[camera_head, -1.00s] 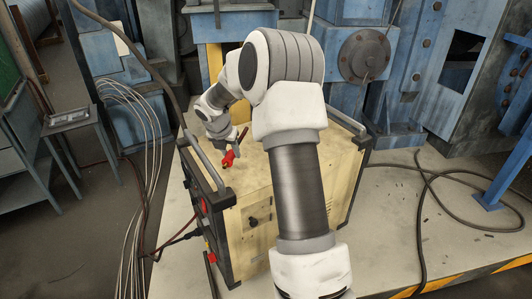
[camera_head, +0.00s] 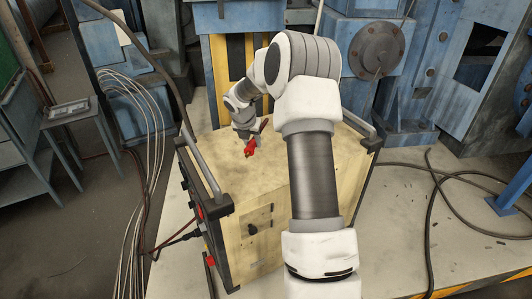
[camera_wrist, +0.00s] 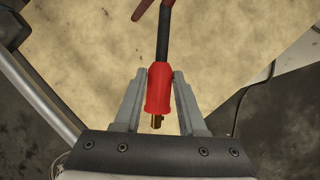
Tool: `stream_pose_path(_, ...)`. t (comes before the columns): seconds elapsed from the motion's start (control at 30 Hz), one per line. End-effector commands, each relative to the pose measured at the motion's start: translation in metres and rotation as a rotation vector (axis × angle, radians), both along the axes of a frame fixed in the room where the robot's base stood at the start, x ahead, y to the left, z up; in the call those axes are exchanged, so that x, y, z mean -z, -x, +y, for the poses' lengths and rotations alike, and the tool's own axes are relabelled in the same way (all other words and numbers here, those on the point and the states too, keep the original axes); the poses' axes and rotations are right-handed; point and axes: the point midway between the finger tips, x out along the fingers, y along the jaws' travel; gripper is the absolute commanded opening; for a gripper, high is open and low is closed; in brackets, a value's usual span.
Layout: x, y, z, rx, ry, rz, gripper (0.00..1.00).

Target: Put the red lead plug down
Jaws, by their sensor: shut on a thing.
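The red lead plug (camera_head: 251,147) is in my gripper (camera_head: 248,140) over the cream top of the box-shaped machine (camera_head: 300,190). In the wrist view the red plug (camera_wrist: 159,88) sits between the two grey fingers of my gripper (camera_wrist: 160,84), which are shut on it. Its brass tip points toward the gripper's base, and a black sleeve and red lead run from its other end. I cannot tell whether the plug touches the top.
A grey rail (camera_head: 200,160) runs along the machine's left edge and another (camera_head: 360,125) stands at its right. The cream top around the plug looks clear. Blue machinery (camera_head: 375,45) stands behind.

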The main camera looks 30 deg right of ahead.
Motion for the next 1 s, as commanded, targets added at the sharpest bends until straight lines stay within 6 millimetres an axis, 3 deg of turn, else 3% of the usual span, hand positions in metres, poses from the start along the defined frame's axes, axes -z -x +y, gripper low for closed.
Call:
stream_pose_path(0.1,0.017,-0.005,-0.028,0.004,-0.002,-0.001,0.0)
stream_pose_path(0.33,0.035,-0.01,-0.058,0.0,-0.001,-0.001,0.0)
stream_pose_path(0.47,0.041,-0.011,-0.062,0.0,0.0,-0.001,0.0)
stream_pose_path(0.73,0.076,-0.011,-0.061,-0.001,0.0,-0.001,0.0)
stream_pose_path(1.0,0.077,-0.011,-0.061,0.0,0.002,-0.003,0.0)
